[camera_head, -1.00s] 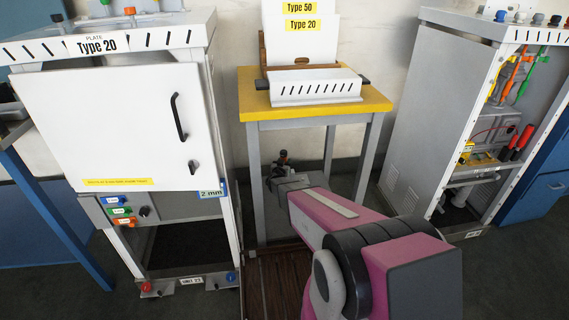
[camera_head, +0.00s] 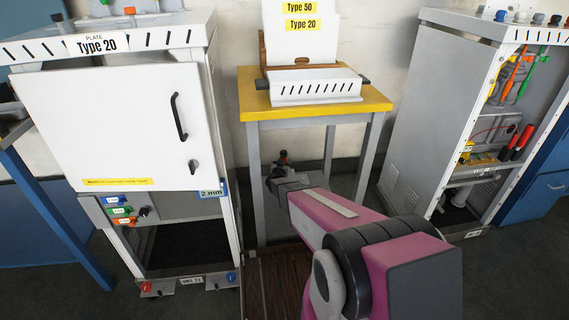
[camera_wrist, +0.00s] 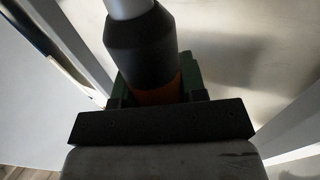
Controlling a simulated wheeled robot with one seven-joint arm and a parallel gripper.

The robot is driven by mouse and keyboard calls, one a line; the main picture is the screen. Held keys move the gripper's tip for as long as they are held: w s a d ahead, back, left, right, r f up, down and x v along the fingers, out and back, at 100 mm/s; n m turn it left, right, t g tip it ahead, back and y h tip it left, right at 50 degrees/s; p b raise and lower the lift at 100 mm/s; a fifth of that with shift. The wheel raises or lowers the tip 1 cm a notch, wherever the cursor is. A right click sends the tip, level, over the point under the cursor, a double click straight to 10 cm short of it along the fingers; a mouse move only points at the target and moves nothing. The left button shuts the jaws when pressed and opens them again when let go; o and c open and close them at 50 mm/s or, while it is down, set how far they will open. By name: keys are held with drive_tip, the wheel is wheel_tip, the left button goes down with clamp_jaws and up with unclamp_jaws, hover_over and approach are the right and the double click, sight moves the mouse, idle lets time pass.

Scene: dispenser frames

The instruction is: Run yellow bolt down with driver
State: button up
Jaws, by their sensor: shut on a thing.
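My gripper (camera_head: 280,171) is low in front of the yellow-topped table, between the two cabinets. In the wrist view it (camera_wrist: 158,95) is shut on a driver (camera_wrist: 140,45) with a dark, rounded body, an orange band near the jaws and a pale metal part at the top edge of the picture. In the head view only a small dark and reddish bit of the driver (camera_head: 283,156) shows above the jaws. I cannot make out a yellow bolt in either view. Coloured bolts show on the cabinets, including a red one (camera_head: 146,287) and a blue one (camera_head: 231,277) at the left cabinet's foot.
The table (camera_head: 255,104) holds a slotted white holder (camera_head: 315,88). The right cabinet (camera_head: 435,110) has an open side with coloured cables and tools. Floor shows between the table and the cabinets.

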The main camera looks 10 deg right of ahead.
sight(285, 156)
drive_tip(key=shift+f, duration=0.75)
idle(1.9)
drive_tip(key=shift+r, duration=2.55)
